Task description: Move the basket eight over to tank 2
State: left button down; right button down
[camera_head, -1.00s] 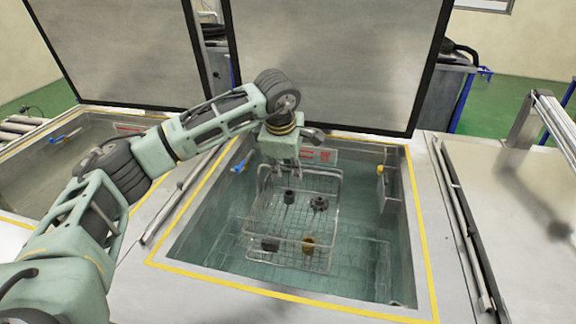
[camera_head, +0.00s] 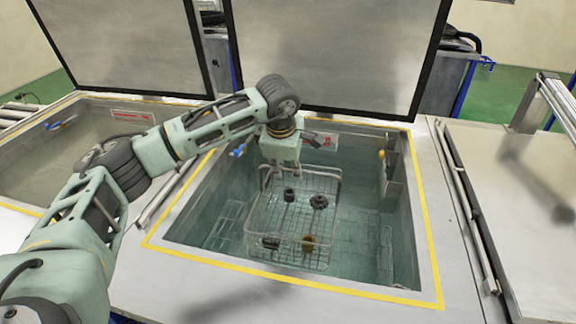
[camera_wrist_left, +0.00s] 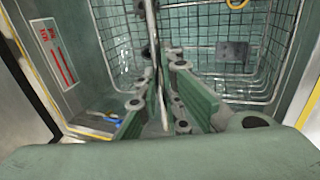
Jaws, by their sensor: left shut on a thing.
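The wire basket (camera_head: 327,225) hangs or stands inside the middle open tank (camera_head: 190,262); I cannot tell whether it touches the bottom. It holds several small parts, among them dark ones (camera_head: 318,201) and a brown one (camera_head: 308,243). My left gripper (camera_head: 280,172) points down at the basket's back rim and is shut on it. In the left wrist view, the fingers (camera_wrist_left: 165,112) close around a thin upright metal part, with the basket's mesh (camera_wrist_left: 195,30) beyond. My right gripper is not in view. No tank number is readable.
Another open tank (camera_head: 30,160) lies to the left, past a metal divider. Raised lids (camera_head: 335,60) stand behind both tanks. A closed metal cover (camera_head: 530,190) with a rail lies to the right. A rack (camera_head: 372,255) shows on the tank floor.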

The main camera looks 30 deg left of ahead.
pick_arm(q)
jog(key=shift+w+f+b, duration=0.1)
jog(key=shift+f+b, duration=3.5)
jog(key=shift+f, duration=1.25)
jog(key=shift+f+b, duration=0.8)
jog(key=shift+f, duration=0.3)
jog(key=shift+f+b, duration=0.4)
jog(key=shift+f, duration=0.15)
jog(key=c, duration=1.8)
grip_release()
jog(key=shift+d, duration=0.1)
jog(key=shift+c, duration=0.2)
jog(key=shift+f, duration=0.1)
